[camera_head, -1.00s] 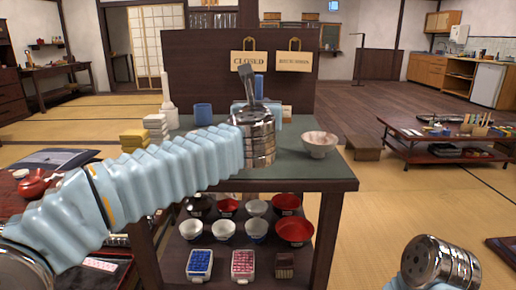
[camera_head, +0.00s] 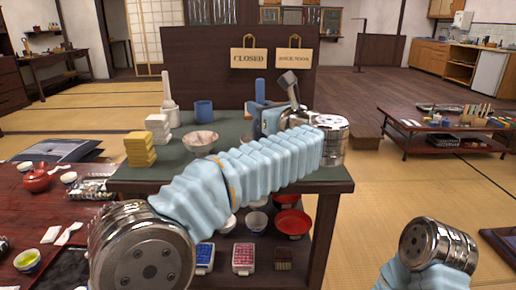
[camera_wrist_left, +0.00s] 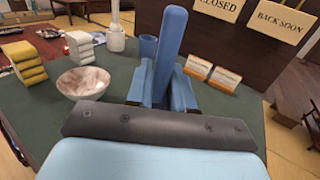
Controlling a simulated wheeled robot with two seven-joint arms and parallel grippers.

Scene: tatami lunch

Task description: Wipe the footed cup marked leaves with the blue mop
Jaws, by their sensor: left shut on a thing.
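The blue mop's upright handle (camera_head: 260,90) rises above the dark green table top. In the left wrist view the handle (camera_wrist_left: 172,32) stands between my left fingers; the mop's lower end is hidden. My left gripper (camera_wrist_left: 162,88) is shut on it; in the head view the gripper (camera_head: 262,112) is partly hidden by my wrist. A white bowl-shaped cup with reddish-brown marks (camera_head: 200,141) stands on the table left of the gripper, apart from it. It also shows in the left wrist view (camera_wrist_left: 83,84). I cannot tell whether its marks are leaves. My right gripper is out of view.
A blue cup (camera_head: 203,111), a white pestle-like piece (camera_head: 170,112), and white (camera_head: 158,128) and yellow stacks (camera_head: 139,150) stand on the table's left side. Small cards (camera_wrist_left: 226,77) stand behind the mop. A dark panel with hanging signs (camera_head: 249,58) closes the back.

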